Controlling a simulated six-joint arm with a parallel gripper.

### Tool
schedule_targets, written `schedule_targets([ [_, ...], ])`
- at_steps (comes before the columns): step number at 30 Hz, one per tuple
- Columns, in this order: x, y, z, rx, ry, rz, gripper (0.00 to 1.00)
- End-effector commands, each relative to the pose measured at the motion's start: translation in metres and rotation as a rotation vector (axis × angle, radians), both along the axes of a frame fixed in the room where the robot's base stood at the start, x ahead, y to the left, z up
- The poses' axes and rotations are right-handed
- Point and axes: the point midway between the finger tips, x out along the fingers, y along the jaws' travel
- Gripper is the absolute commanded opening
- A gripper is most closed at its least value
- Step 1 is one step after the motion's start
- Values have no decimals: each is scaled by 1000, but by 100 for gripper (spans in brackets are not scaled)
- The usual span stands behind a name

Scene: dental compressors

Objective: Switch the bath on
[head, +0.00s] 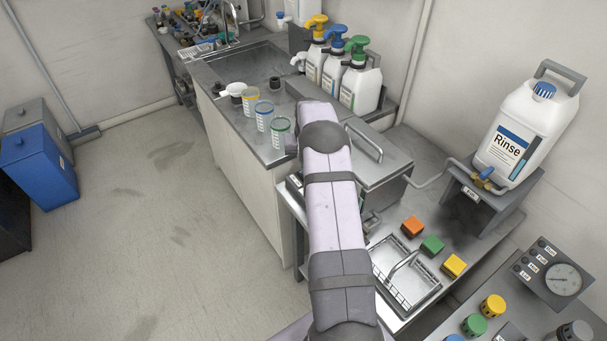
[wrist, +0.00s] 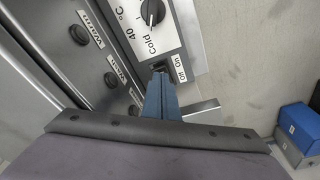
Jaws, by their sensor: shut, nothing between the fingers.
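The bath (head: 385,165) is a steel box with a lid handle, partly behind my arm in the head view. In the wrist view its pale control panel (wrist: 180,35) carries a black knob (wrist: 152,12) marked Cold and 40 °C. Below the knob is a small dark switch (wrist: 158,67) beside an Off On label. My gripper (wrist: 160,82) has its blue fingers shut and empty, with the tips right at the switch. I cannot tell whether they touch it or which way it is set. The head view hides the gripper behind my arm.
Round dark buttons (wrist: 80,35) with labels such as Warm line the steel face beside the panel. Cups (head: 264,115) and pump bottles (head: 360,85) stand on the counter. A wire basket (head: 407,285), coloured blocks (head: 432,245) and a Rinse canister (head: 515,135) are to the right.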

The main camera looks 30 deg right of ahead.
Motion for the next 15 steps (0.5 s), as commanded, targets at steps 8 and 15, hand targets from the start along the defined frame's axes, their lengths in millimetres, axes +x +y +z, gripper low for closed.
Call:
schedule_targets([
  [8, 0, 0, -4, 0, 0, 0, 0],
  [15, 0, 0, -7, 0, 0, 0, 0],
])
